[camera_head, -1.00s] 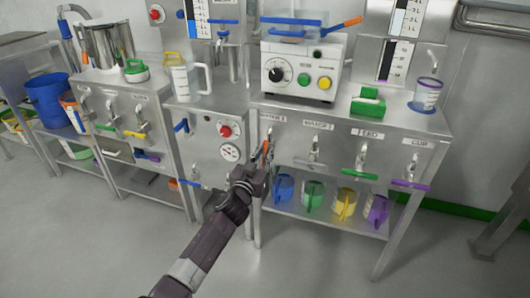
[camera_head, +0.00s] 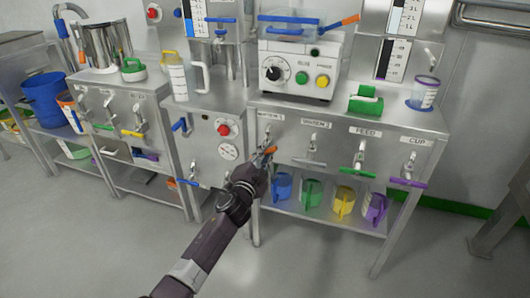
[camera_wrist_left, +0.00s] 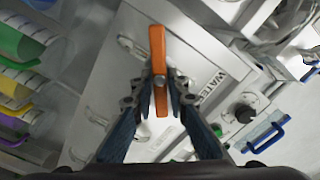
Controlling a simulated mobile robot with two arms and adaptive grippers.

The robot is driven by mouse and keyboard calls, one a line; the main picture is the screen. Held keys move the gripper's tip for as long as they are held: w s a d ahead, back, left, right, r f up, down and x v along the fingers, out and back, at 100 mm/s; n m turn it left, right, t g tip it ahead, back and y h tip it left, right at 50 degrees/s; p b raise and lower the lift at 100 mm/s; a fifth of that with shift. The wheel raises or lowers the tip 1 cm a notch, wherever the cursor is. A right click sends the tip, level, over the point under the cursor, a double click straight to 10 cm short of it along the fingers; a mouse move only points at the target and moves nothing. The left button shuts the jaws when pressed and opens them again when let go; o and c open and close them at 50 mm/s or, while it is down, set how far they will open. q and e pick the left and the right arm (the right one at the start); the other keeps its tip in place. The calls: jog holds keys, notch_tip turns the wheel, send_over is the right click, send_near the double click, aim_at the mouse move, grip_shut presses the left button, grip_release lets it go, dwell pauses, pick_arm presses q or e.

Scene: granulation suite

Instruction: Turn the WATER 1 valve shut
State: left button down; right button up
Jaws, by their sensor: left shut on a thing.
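The WATER 1 valve has an orange handle (camera_head: 270,150) below its tap, on the front panel of the right-hand bench. My left gripper (camera_head: 259,164) reaches it from below and is shut on it. In the left wrist view the orange handle (camera_wrist_left: 157,58) stands lengthwise between the two fingers (camera_wrist_left: 160,98), with its round pivot at their tips. Part of the handle is hidden by the gripper in the head view. The WATER label (camera_wrist_left: 208,84) lies to the right of the handle there. My right gripper is not in view.
To the right are the WATER 2 valve's white handle (camera_head: 309,162), the green FEED handle (camera_head: 357,173) and the purple CUP handle (camera_head: 408,183). Coloured jugs (camera_head: 312,193) stand on the shelf below. A gauge (camera_head: 228,152) and red button (camera_head: 223,129) are left.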

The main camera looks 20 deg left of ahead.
pick_arm(q)
jog(key=shift+f+m, duration=0.15)
jog(key=shift+m, duration=0.85)
jog(key=shift+d+f+m, duration=0.1)
jog(key=shift+f+m, duration=0.05)
jog(key=shift+m, duration=1.15)
jog(key=shift+d+f+m, duration=0.1)
jog(key=shift+m, duration=1.2)
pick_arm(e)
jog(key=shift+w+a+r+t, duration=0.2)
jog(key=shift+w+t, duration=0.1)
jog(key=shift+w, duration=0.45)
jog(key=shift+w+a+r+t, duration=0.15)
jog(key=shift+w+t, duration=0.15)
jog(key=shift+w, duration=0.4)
pick_arm(q)
jog(key=c, duration=2)
grip_release()
jog(key=shift+o, duration=0.6)
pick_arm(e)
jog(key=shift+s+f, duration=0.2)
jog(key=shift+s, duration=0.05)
pick_arm(q)
jog(key=shift+a, duration=0.1)
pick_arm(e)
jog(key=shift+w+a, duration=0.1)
